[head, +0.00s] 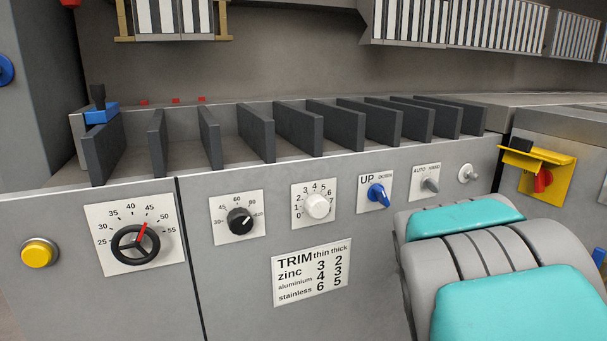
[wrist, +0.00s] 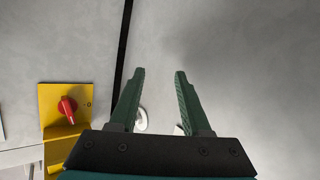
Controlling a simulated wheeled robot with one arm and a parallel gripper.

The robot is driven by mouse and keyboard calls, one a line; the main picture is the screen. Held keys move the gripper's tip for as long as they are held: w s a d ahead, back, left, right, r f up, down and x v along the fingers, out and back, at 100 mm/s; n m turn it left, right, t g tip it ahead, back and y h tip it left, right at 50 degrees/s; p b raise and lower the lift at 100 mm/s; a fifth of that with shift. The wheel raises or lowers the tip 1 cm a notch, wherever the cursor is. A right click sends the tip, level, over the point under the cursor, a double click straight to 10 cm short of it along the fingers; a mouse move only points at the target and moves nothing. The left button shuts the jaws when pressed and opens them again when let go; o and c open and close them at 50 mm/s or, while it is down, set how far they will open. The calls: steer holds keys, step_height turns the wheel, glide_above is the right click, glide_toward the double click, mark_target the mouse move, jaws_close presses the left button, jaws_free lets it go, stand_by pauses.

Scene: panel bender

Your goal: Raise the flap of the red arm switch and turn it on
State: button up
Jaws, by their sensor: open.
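The red arm switch (head: 543,180) sits on a yellow plate (head: 559,188) at the right end of the front panel. A yellow flap (head: 535,158) sticks out from the plate above the red switch, so the switch shows beneath it. In the wrist view the red switch (wrist: 67,107) is at the left, uncovered in front, with a small mark beside it. The flap (wrist: 60,131) shows below it there, partly hidden by my gripper's body. My gripper (wrist: 160,74) is open and empty, to the right of the switch and apart from it. It is outside the head view.
Left of the switch are a silver toggle (head: 468,174), a grey selector (head: 430,184), a blue UP/DOWN knob (head: 378,195) and dials. A yellow button (head: 38,253) is at far left. Dark dividers (head: 255,133) stand on the ledge above. My arm covers the lower right.

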steer(key=s+a+f+n+g+y+p, duration=0.1)
steer(key=s+a+f+n+g+y, duration=0.2)
steer(key=s+a, duration=0.5)
steer(key=s+a+f+g+y+p, duration=0.1)
steer(key=s+a+f+g+y, duration=0.25)
steer(key=s+a, duration=0.45)
steer(key=s+a+f+n+g+y+p, duration=0.1)
steer(key=s+g, duration=0.6)
steer(key=s, duration=2)
steer(key=shift+s+a+f+n+g+p, duration=0.15)
steer(key=shift+a+f+n+g+p, duration=0.3)
steer(key=shift+a, duration=0.45)
steer(key=shift+f, duration=0.1)
